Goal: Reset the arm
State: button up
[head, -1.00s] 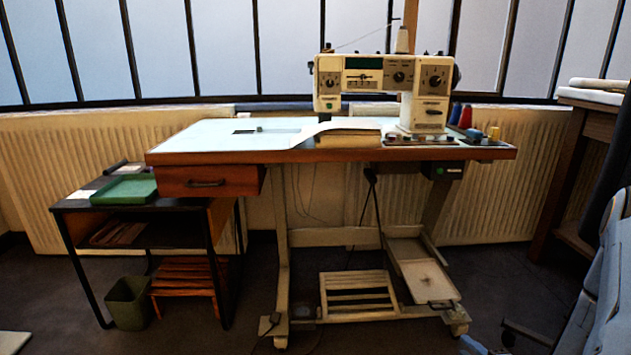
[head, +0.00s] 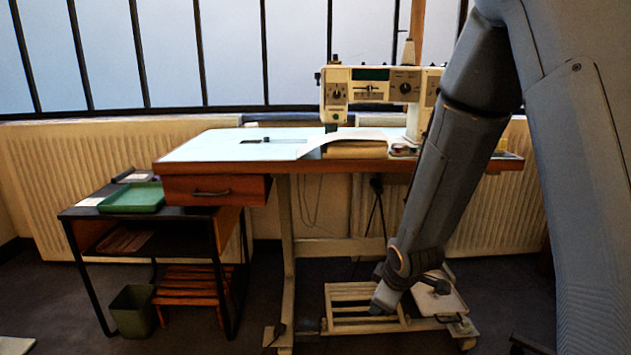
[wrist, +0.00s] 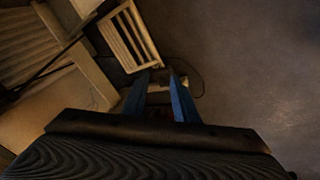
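My arm crosses the right side of the head view, in front of the sewing table (head: 230,146), and points down. My gripper (head: 384,300) is at its lower end, near the slatted footrest (head: 355,292) in that view. In the wrist view, two blue fingers of my gripper (wrist: 157,78) stand apart with nothing seen between them. The wrist view looks down past the fingers at the slatted footrest (wrist: 128,38) and dark floor. My arm hides part of the sewing machine (head: 365,85) and the table's right side.
A black side table (head: 75,212) with a green tray (head: 133,197) stands at the left, with a bin (head: 133,310) and a wooden stool (head: 190,290) below. A pale pedal board (head: 440,297) lies beside the footrest. Floor is clear at the right of the wrist view.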

jog(key=s+a+r+m+g, duration=0.2)
jog(key=s+a+r, duration=0.35)
jog(key=s, duration=0.45)
jog(key=s+a+r+m+g, duration=0.2)
jog(key=s+a+r, duration=0.3)
jog(key=s, duration=0.5)
jog(key=s+a+r+m+g, duration=0.2)
jog(key=s+a+r, duration=0.3)
jog(key=s, duration=0.5)
jog(key=d+r+m+p, duration=0.3)
jog(key=d+r+p, duration=0.6)
jog(key=p, duration=0.7)
jog(key=d+r+m+p, duration=0.3)
jog(key=d+r+p, duration=0.7)
jog(key=r+p, duration=0.5)
jog(key=shift+d+r+h+p, duration=0.15)
jog(key=shift+r+h+p, duration=0.2)
jog(key=shift+p, duration=0.3)
